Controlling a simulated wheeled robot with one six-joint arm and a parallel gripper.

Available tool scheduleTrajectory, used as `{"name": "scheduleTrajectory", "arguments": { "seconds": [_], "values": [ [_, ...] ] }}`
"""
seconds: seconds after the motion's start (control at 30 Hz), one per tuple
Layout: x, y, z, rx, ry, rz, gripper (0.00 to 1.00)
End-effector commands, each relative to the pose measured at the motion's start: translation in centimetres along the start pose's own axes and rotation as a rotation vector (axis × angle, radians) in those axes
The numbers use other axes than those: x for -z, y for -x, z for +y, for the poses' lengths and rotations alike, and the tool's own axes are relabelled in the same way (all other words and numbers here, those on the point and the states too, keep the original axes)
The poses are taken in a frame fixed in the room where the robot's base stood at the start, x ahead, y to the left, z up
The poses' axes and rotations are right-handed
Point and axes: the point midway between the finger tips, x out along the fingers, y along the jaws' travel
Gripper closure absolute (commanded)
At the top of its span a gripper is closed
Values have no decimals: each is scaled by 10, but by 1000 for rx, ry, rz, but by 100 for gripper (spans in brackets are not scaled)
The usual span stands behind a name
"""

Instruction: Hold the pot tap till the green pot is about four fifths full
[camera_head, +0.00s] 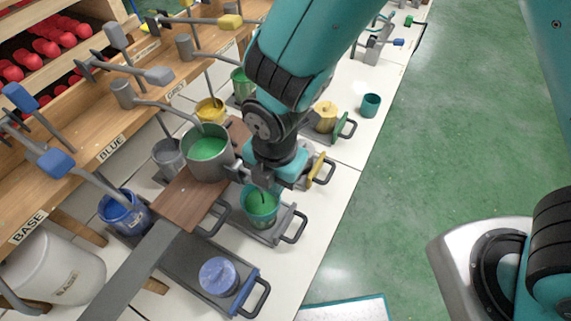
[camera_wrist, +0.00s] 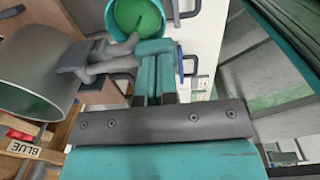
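The grey pot (camera_head: 205,170) holds bright green paint and sits on a wooden board; its side fills the left of the wrist view (camera_wrist: 38,80). Its grey pot tap (camera_head: 238,172) sticks out to the right; it also shows in the wrist view (camera_wrist: 92,62). The teal-walled green pot (camera_head: 260,222) stands below the tap with green paint inside; in the wrist view (camera_wrist: 170,10) a dark green streak runs into it. Its exact level is hard to read. My gripper (camera_head: 264,178) has its teal fingers (camera_wrist: 156,55) close together at the tap's lever, apparently shut on it.
A blue-paint tin (camera_head: 218,277) and a yellow pot (camera_head: 326,117) stand on handled trays nearby. A blue bucket (camera_head: 124,212) stands at left and a teal cup (camera_head: 370,105) behind. Shelving with several levers lines the left; green floor lies open at right.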

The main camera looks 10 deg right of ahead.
Motion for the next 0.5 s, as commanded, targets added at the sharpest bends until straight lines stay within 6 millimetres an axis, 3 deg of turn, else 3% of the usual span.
{"name": "scheduleTrajectory", "arguments": {
  "seconds": [0.13, 0.5],
  "values": [
    [0, -13, -3, 4, -1, 1, 100],
    [-1, -16, -7, 12, -3, 1, 100]
  ]
}}
